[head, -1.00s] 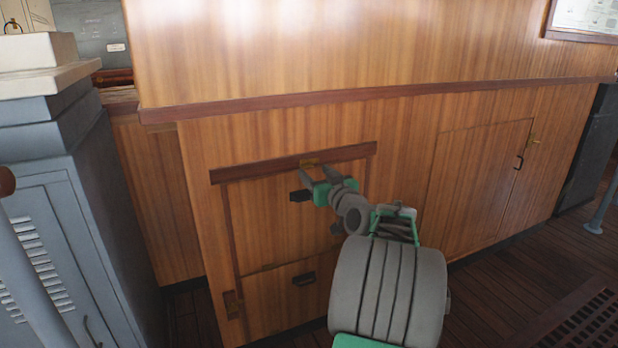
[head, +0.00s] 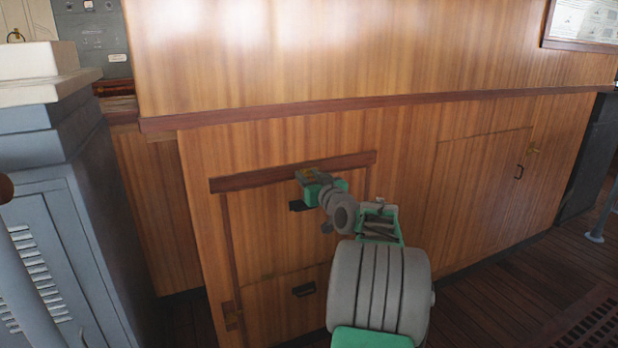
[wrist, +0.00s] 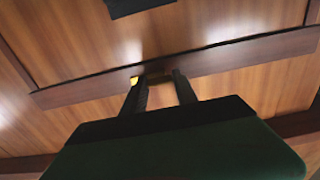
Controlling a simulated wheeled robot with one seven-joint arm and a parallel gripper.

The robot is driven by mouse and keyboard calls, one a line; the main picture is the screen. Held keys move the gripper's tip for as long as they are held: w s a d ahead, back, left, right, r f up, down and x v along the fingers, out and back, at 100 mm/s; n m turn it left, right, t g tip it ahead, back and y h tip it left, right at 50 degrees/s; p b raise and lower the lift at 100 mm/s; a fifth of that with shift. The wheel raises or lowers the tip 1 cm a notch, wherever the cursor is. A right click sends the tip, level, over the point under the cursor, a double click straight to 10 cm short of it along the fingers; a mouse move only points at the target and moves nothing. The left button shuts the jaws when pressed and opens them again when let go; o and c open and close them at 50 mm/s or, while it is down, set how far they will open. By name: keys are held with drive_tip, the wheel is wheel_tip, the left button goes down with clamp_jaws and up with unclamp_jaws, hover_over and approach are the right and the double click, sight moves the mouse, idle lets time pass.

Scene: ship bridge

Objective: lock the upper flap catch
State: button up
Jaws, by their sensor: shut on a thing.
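The upper flap catch, a small brass piece (head: 311,170), sits on the dark wooden rail along the top edge of the upper flap (head: 265,235). My gripper (head: 308,175) is at the rail with its jaws shut on the catch and hides much of it. In the wrist view my two fingers (wrist: 160,88) reach the rail, one on each side of the catch, and a bright brass bit (wrist: 135,80) shows by the left finger. The flap lies flat in the panel. Its dark pull (head: 299,206) shows just below my gripper, and in the wrist view (wrist: 136,6).
A closed cupboard door (head: 475,200) is to the right. A grey cabinet (head: 50,230) stands at the left.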

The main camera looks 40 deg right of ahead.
clamp_jaws()
drive_tip(key=shift+m, duration=0.3)
drive_tip(key=m+p, duration=0.2)
drive_tip(key=m, duration=0.1)
drive_tip(key=m+p, duration=0.2)
drive_tip(key=m, duration=0.1)
drive_tip(key=shift+r+m, duration=0.1)
drive_tip(key=shift+m, duration=0.3)
drive_tip(key=m+p, duration=0.4)
drive_tip(key=m, duration=0.1)
drive_tip(key=shift+m, duration=0.3)
drive_tip(key=m+p, duration=0.3)
drive_tip(key=m, duration=0.1)
drive_tip(key=shift+m+p, duration=0.4)
drive_tip(key=shift+f, duration=0.2)
